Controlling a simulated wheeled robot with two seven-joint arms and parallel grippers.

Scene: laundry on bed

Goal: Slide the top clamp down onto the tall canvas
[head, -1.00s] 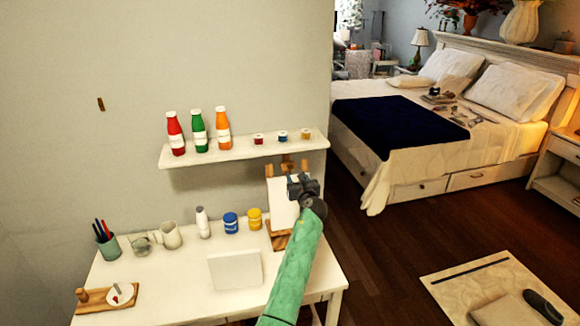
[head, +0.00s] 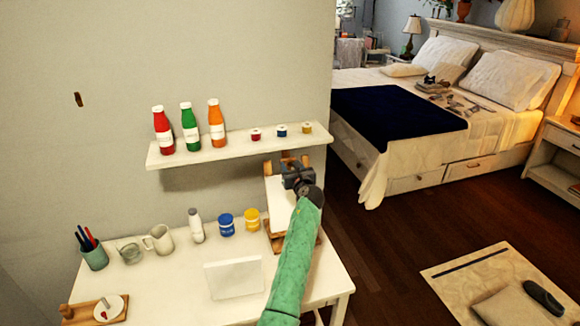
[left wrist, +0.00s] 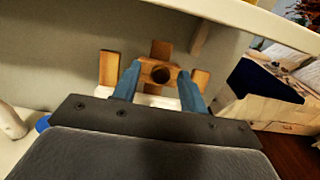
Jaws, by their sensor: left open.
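The wooden top clamp (left wrist: 150,75), a block with a dark round hole, sits on the easel's mast (left wrist: 161,49) in the left wrist view. The white tall canvas (head: 281,203) stands on the wooden easel on the desk; its top shows as a white strip (left wrist: 158,101) below the clamp. My left gripper (head: 294,177) is at the upper part of the easel, in front of it. In the left wrist view its blue fingers (left wrist: 158,82) are open, one on each side of the clamp. I cannot tell whether they touch it. My right gripper is not in view.
A wall shelf (head: 240,146) with bottles and small pots hangs just above the easel; its edge (left wrist: 250,22) is close to my left gripper.

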